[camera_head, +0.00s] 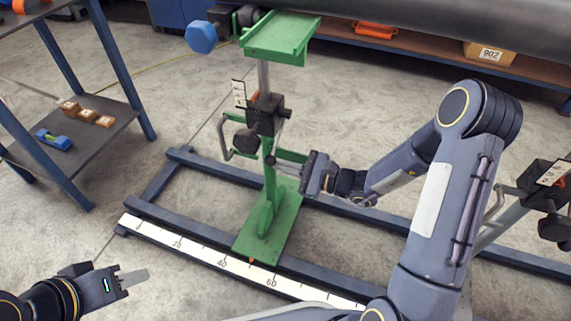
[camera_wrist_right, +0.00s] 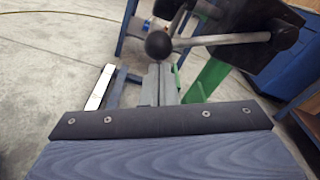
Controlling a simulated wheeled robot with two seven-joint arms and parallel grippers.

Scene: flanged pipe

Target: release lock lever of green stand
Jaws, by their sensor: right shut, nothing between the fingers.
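The green stand (camera_head: 268,212) stands on the blue floor frame, with a green cradle (camera_head: 280,37) on its post. A black clamp block (camera_head: 266,114) sits on the post. My right gripper (camera_head: 308,173) is shut and empty, right of the post and just apart from the knob. My left gripper (camera_head: 135,278) is low at the left, away from the stand; its opening is unclear.
A large grey pipe (camera_head: 430,25) crosses the top. A white scale strip (camera_head: 205,256) runs along the frame's front rail. A shelf unit (camera_head: 95,135) with small boxes stands left. Another clamp stand (camera_head: 548,190) is at the right edge. Floor between shelf and frame is clear.

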